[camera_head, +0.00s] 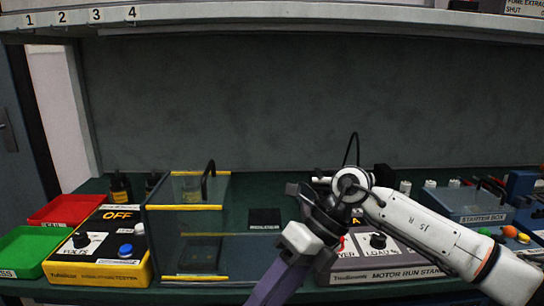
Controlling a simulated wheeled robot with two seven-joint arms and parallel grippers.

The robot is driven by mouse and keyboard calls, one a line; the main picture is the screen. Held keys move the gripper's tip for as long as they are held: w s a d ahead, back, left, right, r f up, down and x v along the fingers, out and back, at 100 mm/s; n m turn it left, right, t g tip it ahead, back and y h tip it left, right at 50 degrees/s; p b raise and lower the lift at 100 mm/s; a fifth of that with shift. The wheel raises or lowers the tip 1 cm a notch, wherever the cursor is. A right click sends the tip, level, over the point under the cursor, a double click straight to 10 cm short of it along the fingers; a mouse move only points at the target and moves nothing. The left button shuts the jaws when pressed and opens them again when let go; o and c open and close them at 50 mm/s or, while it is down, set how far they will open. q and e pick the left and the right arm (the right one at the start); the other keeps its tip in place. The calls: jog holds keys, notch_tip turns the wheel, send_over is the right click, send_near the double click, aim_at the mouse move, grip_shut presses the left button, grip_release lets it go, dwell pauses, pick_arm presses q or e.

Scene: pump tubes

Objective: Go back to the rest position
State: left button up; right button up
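My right arm comes in from the lower right and bends at a round wrist joint. Past it, my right gripper (302,238) points down and left in front of the bench, with dark and white parts. A grey-purple bar extends below it to the bottom edge; I cannot tell whether it is part of the gripper or something held. The finger opening is not clear. My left gripper is not in view.
The bench holds a red tray (68,208), a green tray (27,250), a yellow tester (100,271), a clear-walled box (187,222), a motor run stand (395,264) partly behind my arm, and a starter box (470,205). A shelf (270,14) crosses above.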

jog(key=s+a+r+m+t+y, duration=0.2)
jog(key=a+m+y, duration=0.3)
jog(key=y, duration=0.2)
jog(key=s+a+r+m+t+y, duration=0.1)
jog(key=s+a+r+m+y, duration=0.2)
jog(key=a+m+y, duration=0.3)
jog(key=w+d+f+m+t+h, duration=0.2)
jog(key=d+f+m+t+h, duration=0.5)
jog(key=m, duration=0.5)
jog(key=w+d+f+m+t+h, duration=0.3)
jog(key=d+f+m+t+h, duration=0.1)
jog(key=d+f+m+t, duration=0.6)
jog(key=s+d+f+m+g+h, duration=0.3)
jog(key=s+d+f+m+g, duration=0.1)
jog(key=s+f, duration=0.5)
jog(key=s+d+f+m+g+h, duration=0.3)
jog(key=s+d+f+m+g, duration=0.1)
jog(key=s+f, duration=0.6)
jog(key=shift+d+f+m+g, duration=0.3)
jog(key=shift+d+f+m, duration=0.4)
jog(key=shift+d, duration=0.45)
